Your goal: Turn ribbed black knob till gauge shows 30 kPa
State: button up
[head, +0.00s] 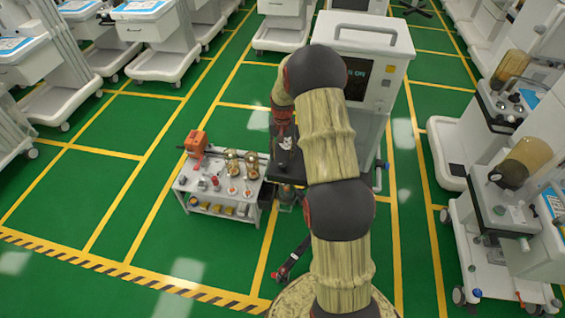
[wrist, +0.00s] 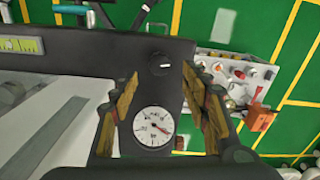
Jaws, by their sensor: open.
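In the wrist view the black knob (wrist: 160,63) sits on a dark panel, just beyond and between my fingertips. Its ribs are too small to make out. The round white gauge (wrist: 153,127) is on the same panel, seen between my fingers; its red needle points to the lower right, and its numbers are too small to read surely. My gripper (wrist: 160,76) is open, with one finger on each side and nothing held. In the head view my arm reaches down to the dark top beside the white machine; the knob and gauge cannot be made out there.
The white machine (head: 392,48) with a dark screen stands close beside my arm. A small cart (head: 185,180) with an orange device (head: 196,142) and several small items stands left of it. Green floor with yellow lines is open in front; more carts line both sides.

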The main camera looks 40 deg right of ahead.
aim_at(282, 164)
notch_tip(282, 164, down, 6)
jog(key=shift+f, duration=0.2)
jog(key=shift+c, duration=1)
jog(key=c, duration=1)
jog(key=shift+o, duration=0.2)
jog(key=m+b, duration=0.1)
jog(key=m, duration=0.4)
jog(key=shift+m, duration=0.3)
jog(key=o, duration=1.2)
jog(key=shift+c, duration=0.2)
